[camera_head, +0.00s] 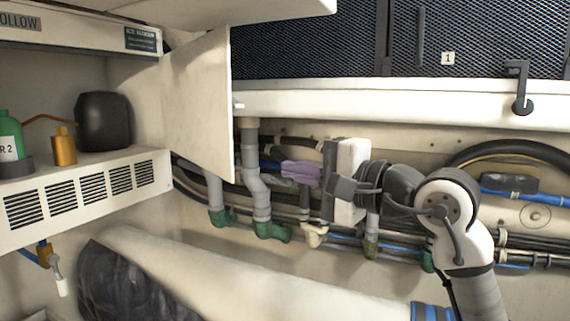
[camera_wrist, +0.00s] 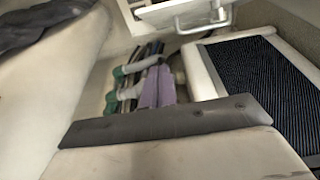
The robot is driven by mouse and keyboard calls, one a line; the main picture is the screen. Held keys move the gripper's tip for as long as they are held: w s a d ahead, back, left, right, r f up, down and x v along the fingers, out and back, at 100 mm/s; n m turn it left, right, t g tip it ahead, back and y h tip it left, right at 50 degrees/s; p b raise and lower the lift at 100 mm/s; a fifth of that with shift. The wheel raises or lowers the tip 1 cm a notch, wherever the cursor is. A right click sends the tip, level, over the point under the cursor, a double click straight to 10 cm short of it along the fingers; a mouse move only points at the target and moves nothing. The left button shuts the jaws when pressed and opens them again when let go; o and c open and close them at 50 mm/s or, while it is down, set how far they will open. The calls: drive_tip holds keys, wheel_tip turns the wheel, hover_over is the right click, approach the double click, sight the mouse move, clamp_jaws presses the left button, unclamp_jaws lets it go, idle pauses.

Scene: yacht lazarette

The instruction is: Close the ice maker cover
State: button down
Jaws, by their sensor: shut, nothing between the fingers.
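A flat cream door panel (camera_head: 203,105), which I take to be the ice maker cover, stands swung out from the left cabinet. A small handle (camera_head: 238,106) sticks out from its right side. In the wrist view, a pale panel (camera_wrist: 165,14) with a U-shaped handle (camera_wrist: 203,22) shows at the top, seemingly the same cover. My gripper (camera_head: 287,172) has purple fingers pointing left, to the right of and below the panel's handle, apart from it. The fingers also show in the wrist view (camera_wrist: 158,72), shut and empty.
Pipes with green elbows (camera_head: 268,229) and hoses run along the wall behind my gripper. A dark mesh panel (camera_head: 310,40) is above. A long white roll (camera_head: 230,275) lies below. Bottles (camera_head: 64,146) and a black jug (camera_head: 103,121) stand on the left vented shelf.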

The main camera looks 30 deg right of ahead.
drive_tip(key=w+a+p, duration=0.5)
drive_tip(key=w+a, duration=0.1)
drive_tip(key=a, duration=0.1)
idle(0.6)
